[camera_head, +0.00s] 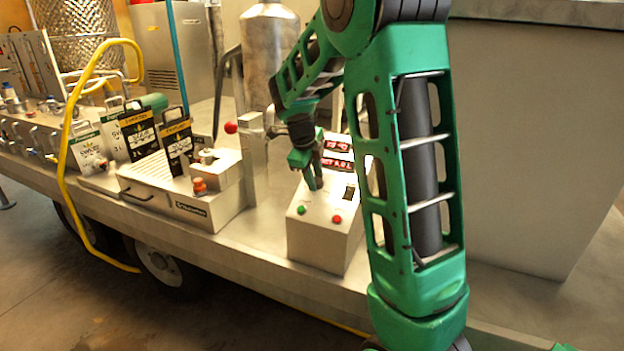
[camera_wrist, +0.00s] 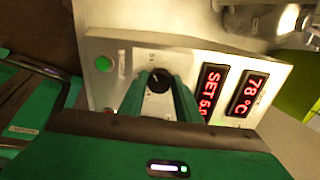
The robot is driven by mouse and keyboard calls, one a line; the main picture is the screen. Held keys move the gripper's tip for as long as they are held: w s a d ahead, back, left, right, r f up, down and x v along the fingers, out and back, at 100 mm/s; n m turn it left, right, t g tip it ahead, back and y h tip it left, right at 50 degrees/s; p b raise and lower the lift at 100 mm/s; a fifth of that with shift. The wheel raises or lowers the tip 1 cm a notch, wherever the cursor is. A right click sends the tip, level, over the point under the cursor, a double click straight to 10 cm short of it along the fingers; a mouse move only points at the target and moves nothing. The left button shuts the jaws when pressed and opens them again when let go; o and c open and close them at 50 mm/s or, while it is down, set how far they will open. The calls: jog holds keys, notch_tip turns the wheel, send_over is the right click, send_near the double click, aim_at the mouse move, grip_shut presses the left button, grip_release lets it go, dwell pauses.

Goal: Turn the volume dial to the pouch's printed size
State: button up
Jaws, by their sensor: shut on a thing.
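The volume dial (camera_wrist: 158,82) is a black round knob with a white mark on the sloped panel of the metal control box (camera_head: 315,240). My gripper (camera_wrist: 162,88) is shut on the dial, one green finger on each side. In the head view my gripper (camera_head: 312,182) reaches down to the panel and hides the dial. A red display (camera_wrist: 209,91) reads SET 5.0, its end cut off by a finger. Black and white pouches stand to the left, including a black one (camera_head: 178,143) by the filler; their printed sizes are small and hard to read surely.
A second display (camera_wrist: 247,94) reads 78 °C. A green button (camera_wrist: 103,64) and a red button (camera_head: 337,219) sit on the box front. A filler unit (camera_head: 205,205) stands left of the box, and a yellow hose (camera_head: 66,130) loops at left. A large metal tank rises at right.

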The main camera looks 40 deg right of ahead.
jog(key=n, duration=0.7)
jog(key=shift+a, duration=0.1)
jog(key=n+h, duration=0.1)
jog(key=n, duration=1)
jog(key=shift+n, duration=0.3)
jog(key=n, duration=0.4)
jog(key=shift+n+t, duration=0.4)
jog(key=o, duration=1.1)
jog(key=shift+s, duration=0.1)
jog(key=shift+c, duration=0.2)
